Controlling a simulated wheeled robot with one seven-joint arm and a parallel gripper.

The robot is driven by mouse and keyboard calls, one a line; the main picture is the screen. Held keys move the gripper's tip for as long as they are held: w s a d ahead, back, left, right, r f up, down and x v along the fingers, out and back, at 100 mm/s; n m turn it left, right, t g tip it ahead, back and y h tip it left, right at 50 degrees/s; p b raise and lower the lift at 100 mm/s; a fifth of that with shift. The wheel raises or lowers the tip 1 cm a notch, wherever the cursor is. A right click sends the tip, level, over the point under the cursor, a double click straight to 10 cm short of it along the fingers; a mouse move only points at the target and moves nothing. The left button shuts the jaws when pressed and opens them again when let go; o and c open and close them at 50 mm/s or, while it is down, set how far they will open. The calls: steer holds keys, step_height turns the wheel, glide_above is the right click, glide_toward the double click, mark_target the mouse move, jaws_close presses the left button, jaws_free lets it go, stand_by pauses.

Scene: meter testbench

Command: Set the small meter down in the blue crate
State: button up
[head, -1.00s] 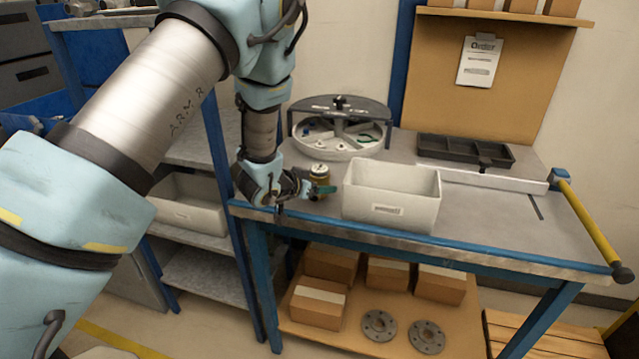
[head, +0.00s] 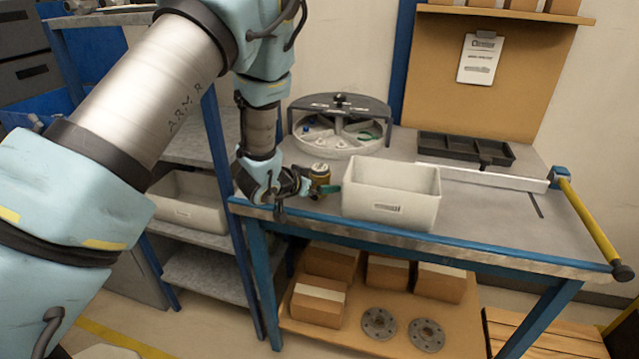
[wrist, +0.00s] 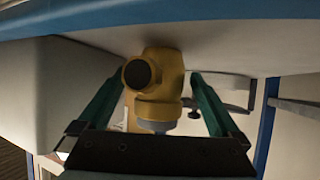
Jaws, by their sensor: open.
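A small yellow meter (head: 320,174) with a round dark face stands on the table beside my gripper (head: 323,188). In the wrist view the meter (wrist: 160,88) is between the two green fingers of my gripper (wrist: 157,80), which are open with a visible gap on the right; contact on the left is unclear. No blue crate is in view. A pale grey-white crate (head: 390,212) with a label stands on the table just right of the gripper; its visible inside looks empty.
A round divided carousel (head: 340,147) with small parts stands behind the meter. A black tray (head: 465,150) lies at the back right. A yellow-handled lever (head: 592,225) is at the table's right end. The table right of the crate is mostly clear.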

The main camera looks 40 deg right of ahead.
steer(key=b+v, duration=0.3)
steer(key=v, duration=0.9)
